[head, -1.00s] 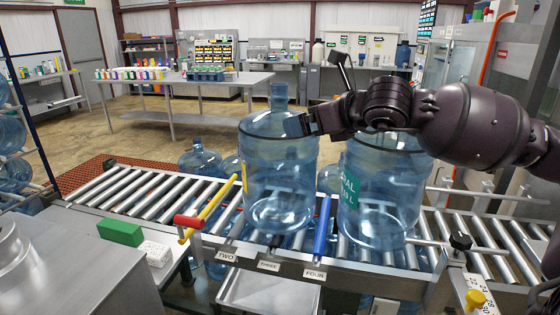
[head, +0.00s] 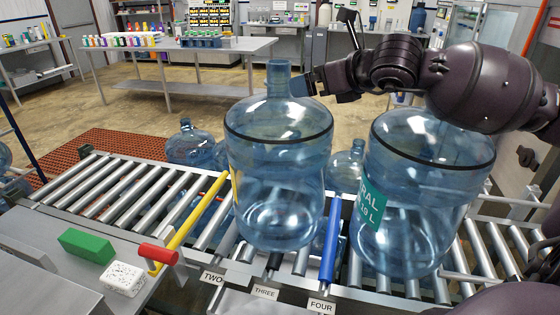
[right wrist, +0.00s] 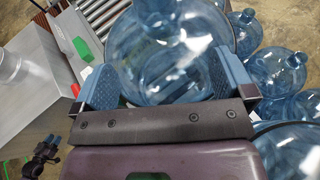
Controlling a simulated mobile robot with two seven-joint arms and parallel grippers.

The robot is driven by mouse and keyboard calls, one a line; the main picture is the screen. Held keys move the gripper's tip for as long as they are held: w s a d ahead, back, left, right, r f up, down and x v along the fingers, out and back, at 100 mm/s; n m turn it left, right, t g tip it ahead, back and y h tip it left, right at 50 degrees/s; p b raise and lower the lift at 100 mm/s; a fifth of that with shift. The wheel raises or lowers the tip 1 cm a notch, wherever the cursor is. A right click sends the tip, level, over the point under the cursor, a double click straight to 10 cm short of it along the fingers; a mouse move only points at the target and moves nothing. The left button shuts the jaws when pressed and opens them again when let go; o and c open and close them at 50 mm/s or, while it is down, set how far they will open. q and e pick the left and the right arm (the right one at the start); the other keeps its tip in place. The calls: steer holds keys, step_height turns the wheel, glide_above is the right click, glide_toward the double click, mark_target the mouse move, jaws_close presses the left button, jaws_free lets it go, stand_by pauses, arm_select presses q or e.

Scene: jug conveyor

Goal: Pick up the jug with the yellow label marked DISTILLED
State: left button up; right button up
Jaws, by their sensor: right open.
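Two big clear blue jugs stand upright on the roller conveyor. The left jug (head: 277,190) shows a thin yellow strip at its left edge; its label text is turned out of sight. The right jug (head: 425,190) has a green label ending in "RAL". My right gripper (head: 303,85) is just right of the left jug's neck, above its shoulder. In the right wrist view my right gripper (right wrist: 166,82) is open, its two blue fingers spread on either side of a jug top (right wrist: 165,50). I cannot tell whether they touch it.
A green block (head: 87,245) and a white block (head: 122,279) lie at front left. More jugs (head: 190,145) stand behind. A table (head: 190,55) is farther back.

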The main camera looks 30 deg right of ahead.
mark_target(281, 88)
steer(key=shift+w+d, duration=0.2)
steer(key=shift+w, duration=0.1)
steer(key=shift+w+a+f, duration=0.15)
steer(key=shift+w+f, duration=0.05)
steer(key=shift+w, duration=0.4)
steer(key=shift+w+a+f+b, duration=0.1)
steer(key=shift+w+f+b, duration=0.2)
steer(key=shift+w, duration=0.35)
steer(key=shift+x, duration=1.2)
arm_select(q)
steer(key=shift+d+f, duration=0.15)
steer(key=shift+f, duration=0.45)
arm_select(e)
steer(key=shift+w, duration=0.3)
steer(key=x, duration=0.4)
steer(key=shift+a, duration=0.3)
steer(key=shift+w+f, duration=0.2)
steer(key=shift+w, duration=0.2)
arm_select(q)
steer(key=shift+s+r, duration=0.15)
steer(key=shift+r, duration=0.2)
arm_select(e)
steer(key=shift+c, duration=0.3)
